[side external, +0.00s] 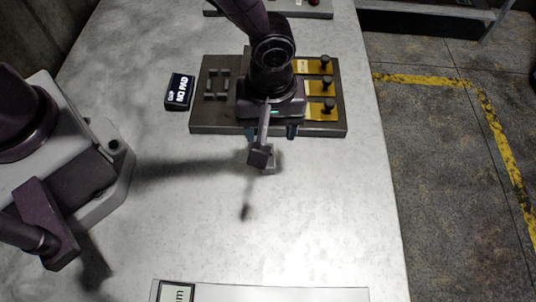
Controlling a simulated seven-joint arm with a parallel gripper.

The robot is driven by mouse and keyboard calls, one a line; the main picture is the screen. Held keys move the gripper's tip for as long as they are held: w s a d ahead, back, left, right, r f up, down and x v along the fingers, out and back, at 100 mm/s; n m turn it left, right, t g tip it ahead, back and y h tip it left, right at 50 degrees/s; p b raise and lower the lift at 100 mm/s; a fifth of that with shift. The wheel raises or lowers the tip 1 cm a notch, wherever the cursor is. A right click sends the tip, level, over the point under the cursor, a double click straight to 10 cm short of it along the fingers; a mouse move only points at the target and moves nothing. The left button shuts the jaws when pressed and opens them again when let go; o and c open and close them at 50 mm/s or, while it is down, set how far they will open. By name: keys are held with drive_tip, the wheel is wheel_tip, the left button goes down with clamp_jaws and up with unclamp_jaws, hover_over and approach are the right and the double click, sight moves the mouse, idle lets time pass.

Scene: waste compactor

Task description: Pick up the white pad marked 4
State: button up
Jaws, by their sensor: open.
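My gripper (270,132) hangs over the front edge of a dark board (211,127), seen from above and behind its wrist. Its two fingers stand apart, one on each side, and I see nothing held between them. A dark bracket on my gripper sticks out toward the camera. My wrist hides the middle of the board.
The board carries yellow plates (315,88) with black knobs on the right and grey upright pieces (217,84) on the left. A black block (179,92) reading "NO PAD" lies left of it. A white panel (270,294) lies at the near edge. The pale table (330,210) is otherwise mostly clear.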

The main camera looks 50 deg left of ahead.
sight(270, 169)
drive_tip(key=f, duration=0.8)
drive_tip(key=shift+s+f, duration=0.1)
drive_tip(key=shift+s, duration=0.1)
drive_tip(key=c, duration=1)
